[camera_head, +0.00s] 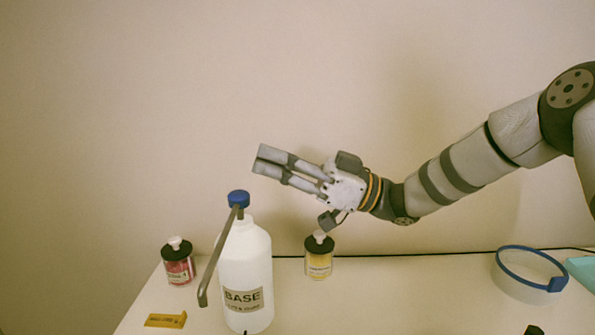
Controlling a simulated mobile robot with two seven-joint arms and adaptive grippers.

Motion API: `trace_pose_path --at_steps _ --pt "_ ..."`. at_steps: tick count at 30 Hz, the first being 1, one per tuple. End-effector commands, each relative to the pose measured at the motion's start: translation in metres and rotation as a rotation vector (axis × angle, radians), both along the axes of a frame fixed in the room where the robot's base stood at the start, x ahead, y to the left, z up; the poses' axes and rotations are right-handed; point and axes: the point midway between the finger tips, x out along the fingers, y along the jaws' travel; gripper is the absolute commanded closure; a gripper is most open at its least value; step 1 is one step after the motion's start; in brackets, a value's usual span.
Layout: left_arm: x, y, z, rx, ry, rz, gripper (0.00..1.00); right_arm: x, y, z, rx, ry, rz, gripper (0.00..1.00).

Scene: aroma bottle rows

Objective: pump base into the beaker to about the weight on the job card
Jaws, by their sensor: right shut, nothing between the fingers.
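The base bottle (248,265) is a tall white bottle labelled BASE, standing upright on the table. Its blue pump head (238,198) is on top, and a grey spout (215,262) slants down from it to the left. My right gripper (256,160) comes in from the right and points left. Its fingers are shut and empty, above the pump head and apart from it. My left gripper is not in view. I cannot make out a job card with a readable weight. I cannot tell whether the blue-rimmed clear round container (521,282) at the right is the beaker.
A red bottle (180,268) with a dark cap stands left of the base bottle. A yellow one (319,262) stands right of it. A yellow tag (166,320) lies at the front left. A teal item (582,268) is at the right edge. Between yellow bottle and round container the table (420,295) is clear.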

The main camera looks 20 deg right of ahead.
Motion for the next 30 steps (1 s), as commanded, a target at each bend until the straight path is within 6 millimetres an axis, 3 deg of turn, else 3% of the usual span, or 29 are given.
trace_pose_path --at_steps 4,10,24,30 --pt "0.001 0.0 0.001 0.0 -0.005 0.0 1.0 0.011 0.028 0.01 -0.001 -0.001 0.003 1.0" --pt "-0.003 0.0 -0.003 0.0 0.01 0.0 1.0 0.012 0.027 -0.024 0.0 0.006 -0.001 1.0" --pt "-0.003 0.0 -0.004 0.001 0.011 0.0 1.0 0.011 0.026 -0.031 -0.001 0.0 0.0 1.0" --pt "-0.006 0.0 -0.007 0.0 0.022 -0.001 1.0 0.011 0.027 -0.051 -0.001 0.005 0.001 1.0"
